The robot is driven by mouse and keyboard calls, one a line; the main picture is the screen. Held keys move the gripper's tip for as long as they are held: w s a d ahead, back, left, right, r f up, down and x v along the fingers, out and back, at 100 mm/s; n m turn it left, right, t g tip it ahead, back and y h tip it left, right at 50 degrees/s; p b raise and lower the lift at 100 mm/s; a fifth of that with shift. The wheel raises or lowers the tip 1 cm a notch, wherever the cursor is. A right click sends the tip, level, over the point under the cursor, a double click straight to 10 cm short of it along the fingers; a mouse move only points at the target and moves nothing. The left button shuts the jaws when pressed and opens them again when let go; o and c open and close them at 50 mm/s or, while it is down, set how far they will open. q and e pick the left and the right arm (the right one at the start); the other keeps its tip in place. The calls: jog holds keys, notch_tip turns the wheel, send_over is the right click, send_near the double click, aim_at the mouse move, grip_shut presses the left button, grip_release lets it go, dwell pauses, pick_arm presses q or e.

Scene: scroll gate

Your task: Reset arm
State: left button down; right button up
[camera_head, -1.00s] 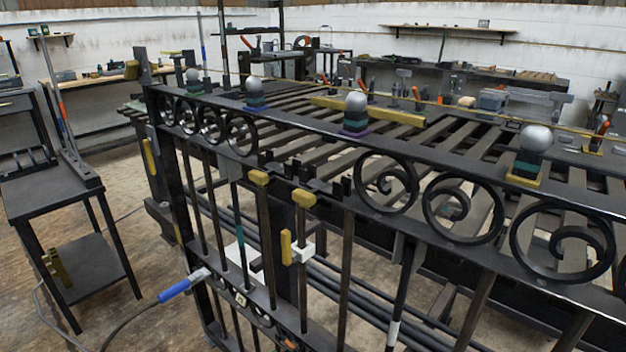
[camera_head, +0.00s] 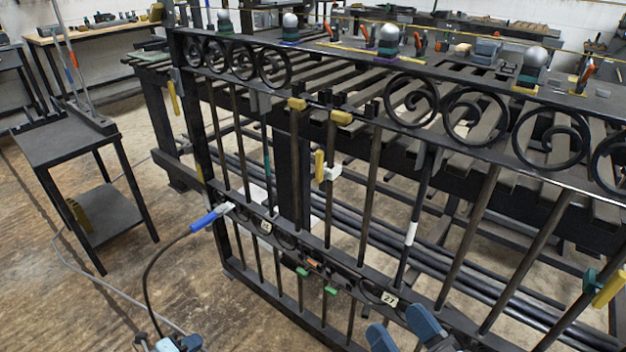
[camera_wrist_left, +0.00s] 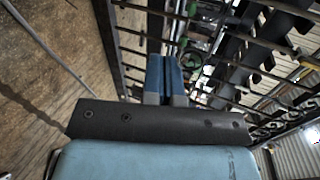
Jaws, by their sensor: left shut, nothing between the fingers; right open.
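My left gripper (camera_wrist_left: 165,62) shows in the left wrist view. Its two blue fingers are pressed together with nothing between them, and they point toward the bars of the gate. My right gripper (camera_head: 405,325) is at the bottom of the head view. Its two blue fingertips stand apart, open and empty, in front of the lower part of the gate. The black scroll gate (camera_head: 345,65) stands upright across the head view, with a row of scrolls along its top.
A dark side table (camera_head: 75,155) stands at the left. A blue-handled tool (camera_head: 206,220) with a black cable rests at the gate's lower rail. Green clamps (camera_head: 330,290) sit low on the gate. Blue and teal parts at the bottom left are unclear. Floor at the left is mostly free.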

pick_arm(q)
jog(key=a, duration=0.7)
jog(key=s+d+r+n+t+h, duration=0.1)
jog(key=s+d+r+n, duration=0.55)
jog(key=r, duration=0.35)
jog(key=s+d+r+n+t+h, duration=0.1)
jog(key=s+d+r+n, duration=0.6)
jog(key=r, duration=0.4)
jog(key=s+d+r+n+t+h, duration=0.1)
jog(key=s+d+r+n, duration=0.4)
jog(key=d+r, duration=0.4)
jog(key=w+d+r+n+t+y, duration=0.2)
jog(key=w+d+r+n+t, duration=0.15)
jog(key=r+n, duration=0.2)
jog(key=s+a+r+g+y+p, duration=0.4)
jog(key=a+r+g+y+p, duration=0.2)
jog(key=p, duration=3.1)
jog(key=a, duration=0.2)
jog(key=shift+a, duration=0.3)
pick_arm(e)
jog(key=s+d+r+g+h, duration=0.3)
jog(key=d+r+g+h, duration=0.2)
jog(key=d+g+h, duration=0.1)
jog(key=shift+s+d+r+g, duration=0.3)
jog(key=shift+s+d+g, duration=0.15)
jog(key=shift+d, duration=0.55)
